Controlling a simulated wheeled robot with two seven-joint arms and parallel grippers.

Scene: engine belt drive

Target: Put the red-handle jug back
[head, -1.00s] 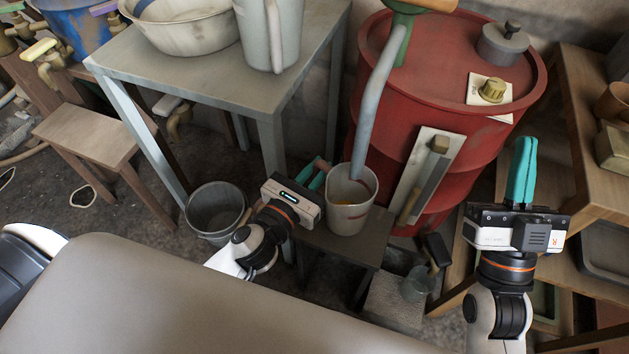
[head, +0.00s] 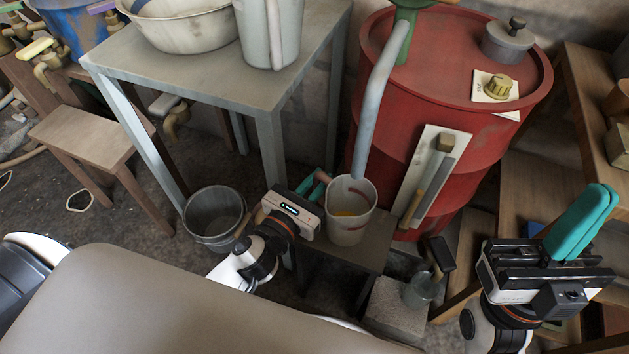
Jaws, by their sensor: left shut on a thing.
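The pale jug (head: 346,225) with some yellow liquid inside stands on or just above a small dark stool (head: 362,250); contact is hard to tell. The grey pipe (head: 376,95) of the red drum's pump ends at the jug's back rim. The jug's reddish handle (head: 318,191) is on its left side. My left gripper (head: 314,184), with teal fingers, is shut on this handle, and its body hides part of it. My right gripper (head: 588,222) is at the far right, away from the jug, its teal fingers together and empty.
The red drum (head: 480,60) stands behind the jug. A grey table (head: 150,62) with a basin (head: 185,30) and a tall grey jug (head: 258,40) is at back left. A bucket (head: 205,240) stands left of my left gripper. A grey block (head: 395,305) lies at front right.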

